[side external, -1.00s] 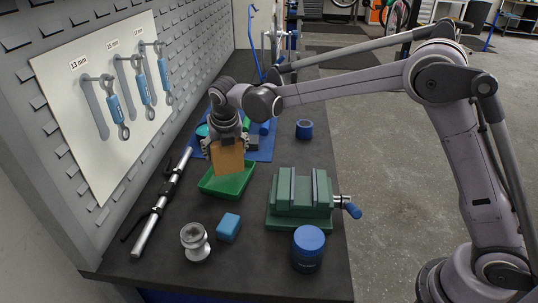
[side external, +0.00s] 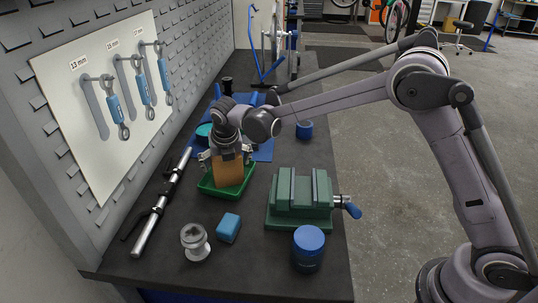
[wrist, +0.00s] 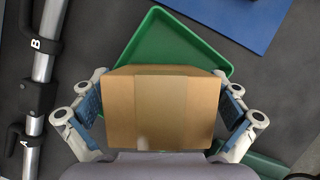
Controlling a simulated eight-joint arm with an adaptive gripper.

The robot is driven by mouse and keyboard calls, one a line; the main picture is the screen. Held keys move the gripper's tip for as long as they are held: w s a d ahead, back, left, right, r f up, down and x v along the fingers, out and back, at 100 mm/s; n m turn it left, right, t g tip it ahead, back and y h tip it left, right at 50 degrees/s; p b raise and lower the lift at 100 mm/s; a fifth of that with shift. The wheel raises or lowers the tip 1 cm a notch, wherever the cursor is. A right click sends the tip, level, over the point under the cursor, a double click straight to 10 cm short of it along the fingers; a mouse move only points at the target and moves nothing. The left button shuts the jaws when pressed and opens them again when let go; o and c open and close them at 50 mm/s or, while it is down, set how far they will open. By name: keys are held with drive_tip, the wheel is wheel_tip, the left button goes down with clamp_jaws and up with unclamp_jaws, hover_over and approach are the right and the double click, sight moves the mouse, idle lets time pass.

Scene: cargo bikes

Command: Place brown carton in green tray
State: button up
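The brown carton (side external: 228,170) stands upright in the green tray (side external: 215,191) on the bench. My gripper (side external: 226,158) is above the tray, around the carton's upper part, with one finger on each side. The fingers look spread, and their blue pads show beside the carton in the wrist view. In that view the carton (wrist: 160,110) fills the middle between the fingertips (wrist: 161,106), and the tray (wrist: 175,48) shows beyond it. The carton's base and its contact with the tray floor are hidden.
A green vise (side external: 300,202) stands right of the tray. A blue block (side external: 228,228), a metal spool (side external: 195,242) and a blue-lidded jar (side external: 308,248) are in front. A metal bar (side external: 160,205) lies to the left. A blue mat (side external: 262,150) lies behind.

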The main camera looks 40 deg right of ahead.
drive_tip(key=shift+r, duration=0.15)
drive_tip(key=v, duration=1.2)
drive_tip(key=s+d+m, duration=0.4)
drive_tip(key=s+m, duration=0.2)
drive_tip(key=m, duration=0.1)
drive_tip(key=s+d+r+m+t+y, duration=0.1)
drive_tip(key=s+d+m, duration=0.3)
drive_tip(key=s+m, duration=0.3)
drive_tip(key=s+d+r+m+t, duration=0.1)
drive_tip(key=s+d+m, duration=0.3)
drive_tip(key=s+m, duration=0.2)
drive_tip(key=shift+s+d+r+m, duration=0.1)
drive_tip(key=shift+s+d+m, duration=0.05)
drive_tip(key=shift+m, duration=0.4)
drive_tip(key=shift+s+d+r+m, duration=0.1)
drive_tip(key=shift+s+d+m, duration=0.05)
drive_tip(key=shift+m, duration=0.4)
drive_tip(key=s+f+m, duration=0.1)
drive_tip(key=s+m, duration=0.1)
drive_tip(key=m, duration=0.1)
drive_tip(key=s+d+f+m, duration=0.1)
drive_tip(key=s+m, duration=0.1)
drive_tip(key=m, duration=0.1)
drive_tip(key=s+d+f+m+t, duration=0.1)
drive_tip(key=s+f+m, duration=0.1)
drive_tip(key=s+m, duration=0.1)
drive_tip(key=shift+f+y, duration=0.15)
drive_tip(key=shift+y, duration=0.15)
